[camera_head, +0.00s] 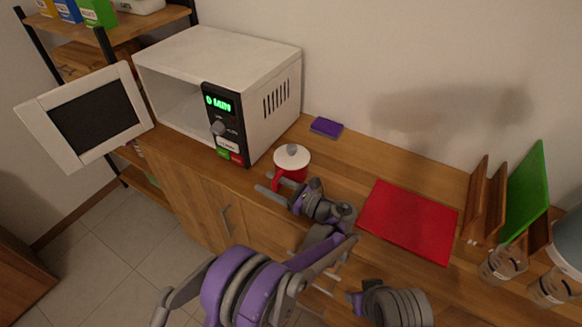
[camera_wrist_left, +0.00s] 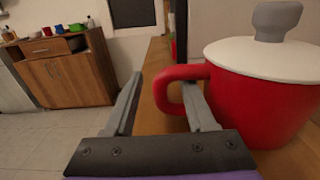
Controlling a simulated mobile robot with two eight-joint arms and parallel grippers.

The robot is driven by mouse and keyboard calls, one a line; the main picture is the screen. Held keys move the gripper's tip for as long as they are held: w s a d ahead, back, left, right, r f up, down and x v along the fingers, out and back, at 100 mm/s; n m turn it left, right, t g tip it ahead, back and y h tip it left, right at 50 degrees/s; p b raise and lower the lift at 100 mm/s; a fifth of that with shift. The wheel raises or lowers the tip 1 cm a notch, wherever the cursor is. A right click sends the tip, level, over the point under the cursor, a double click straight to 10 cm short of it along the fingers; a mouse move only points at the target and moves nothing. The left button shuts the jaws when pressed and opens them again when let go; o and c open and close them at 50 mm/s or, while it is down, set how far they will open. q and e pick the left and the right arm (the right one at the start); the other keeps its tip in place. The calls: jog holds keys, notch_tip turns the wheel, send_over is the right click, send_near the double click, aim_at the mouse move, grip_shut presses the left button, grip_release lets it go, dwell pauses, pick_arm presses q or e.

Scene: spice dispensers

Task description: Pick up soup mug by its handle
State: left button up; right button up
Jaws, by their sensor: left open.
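The red soup mug (camera_head: 289,170) stands upright on the wooden counter beside the microwave, with a white lid and grey knob. Its red handle (camera_head: 277,182) faces my left gripper (camera_head: 268,190). In the left wrist view the mug (camera_wrist_left: 262,105) fills the right side, with its handle (camera_wrist_left: 168,88) toward the left. My left gripper (camera_wrist_left: 163,105) is open. Its right finger appears inside the handle loop and its left finger is outside, apart from the handle. A second wrist, seemingly my right one, shows at the bottom of the head view; its fingers are not clear.
A white microwave (camera_head: 262,75) with its door (camera_head: 95,110) open stands left of the mug. A purple sponge (camera_head: 327,127) lies behind the mug. A red mat (camera_head: 408,220) lies to the right, with wooden racks and a green board (camera_head: 528,190) beyond.

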pick_arm(q)
jog(key=shift+x, duration=0.95)
grip_shut()
dwell(0.6)
